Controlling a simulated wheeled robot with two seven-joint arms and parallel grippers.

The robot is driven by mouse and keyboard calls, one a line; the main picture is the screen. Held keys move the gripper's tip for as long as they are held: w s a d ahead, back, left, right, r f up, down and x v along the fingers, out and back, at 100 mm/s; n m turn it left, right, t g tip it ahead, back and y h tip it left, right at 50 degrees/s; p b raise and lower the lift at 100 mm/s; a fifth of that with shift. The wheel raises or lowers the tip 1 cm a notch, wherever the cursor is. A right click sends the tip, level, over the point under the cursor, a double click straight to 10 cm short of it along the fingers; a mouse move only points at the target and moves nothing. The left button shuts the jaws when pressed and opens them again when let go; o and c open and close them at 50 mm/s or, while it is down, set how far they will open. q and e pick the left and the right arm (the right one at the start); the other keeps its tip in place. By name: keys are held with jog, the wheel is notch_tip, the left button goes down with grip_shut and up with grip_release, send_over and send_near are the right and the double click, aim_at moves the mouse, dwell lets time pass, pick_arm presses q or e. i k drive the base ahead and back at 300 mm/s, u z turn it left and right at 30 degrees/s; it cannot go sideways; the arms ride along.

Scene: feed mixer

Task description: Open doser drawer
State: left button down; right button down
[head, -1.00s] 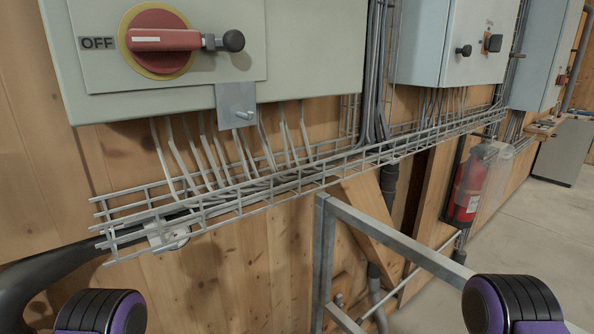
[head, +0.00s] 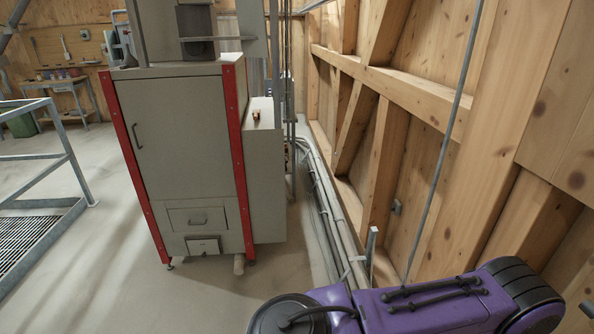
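A tall grey cabinet (head: 178,130) with red corner posts stands left of centre in the head view. A small panel or drawer front (head: 217,215) with a handle is set low in its face and looks shut. A smaller flap (head: 203,246) sits below it. I cannot tell for sure that this is the doser drawer. My purple right arm reaches in at the lower right, well apart from the cabinet. Neither gripper is in view.
A metal railing (head: 70,160) and a floor grating (head: 30,240) lie at the left. A timber wall (head: 480,130) and floor pipes (head: 325,195) run along the right. A workbench (head: 55,85) stands far back left. The concrete floor before the cabinet is clear.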

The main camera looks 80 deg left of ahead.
aim_at(209, 218)
jog(key=u, duration=3.3)
jog(key=i, duration=2.15)
jog(key=u, duration=1.6)
jog(key=i, duration=0.5)
jog(key=z, duration=1.85)
